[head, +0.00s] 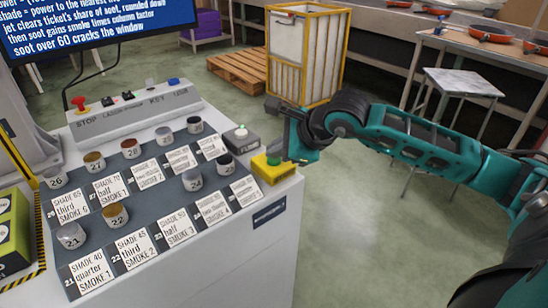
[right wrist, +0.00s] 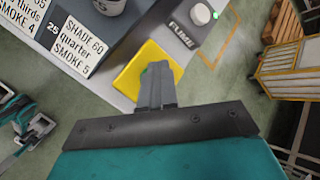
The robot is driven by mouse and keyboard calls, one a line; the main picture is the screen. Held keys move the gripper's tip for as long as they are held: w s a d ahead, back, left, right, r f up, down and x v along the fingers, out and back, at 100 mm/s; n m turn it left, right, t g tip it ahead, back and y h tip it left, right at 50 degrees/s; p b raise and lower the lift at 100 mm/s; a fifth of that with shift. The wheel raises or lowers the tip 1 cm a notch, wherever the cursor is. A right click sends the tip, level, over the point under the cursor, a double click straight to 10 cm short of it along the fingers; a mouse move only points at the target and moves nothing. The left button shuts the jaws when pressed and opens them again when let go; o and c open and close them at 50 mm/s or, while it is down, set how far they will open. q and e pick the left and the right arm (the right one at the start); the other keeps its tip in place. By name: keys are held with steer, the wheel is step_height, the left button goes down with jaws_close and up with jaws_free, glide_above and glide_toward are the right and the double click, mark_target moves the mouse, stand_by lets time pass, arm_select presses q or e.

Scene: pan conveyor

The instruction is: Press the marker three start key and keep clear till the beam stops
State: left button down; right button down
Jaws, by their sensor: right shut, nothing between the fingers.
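A yellow box (head: 272,172) with a green button (head: 274,159) sits at the right corner of the console top. I cannot read a marker number on it. My right gripper (head: 284,154) is shut and empty, with its fingertips at the green button. In the right wrist view, the shut fingers (right wrist: 158,78) lie over the yellow box (right wrist: 128,84) and hide most of the button. I cannot tell whether they touch or press it. My left gripper is not in view.
A dark box marked FUME (head: 240,140) with a pale round knob stands beside the yellow box. Numbered pots and cards fill the panel (head: 140,215). A red stop knob (head: 79,103) is at the back left. A screen (head: 90,25) shows text.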

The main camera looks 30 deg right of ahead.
mark_target(277, 161)
steer(key=shift+r+p, duration=0.3)
steer(key=shift+r, duration=0.5)
steer(key=shift+r, duration=0.1)
steer(key=shift+r+p, duration=1.4)
steer(key=shift+r, duration=1.05)
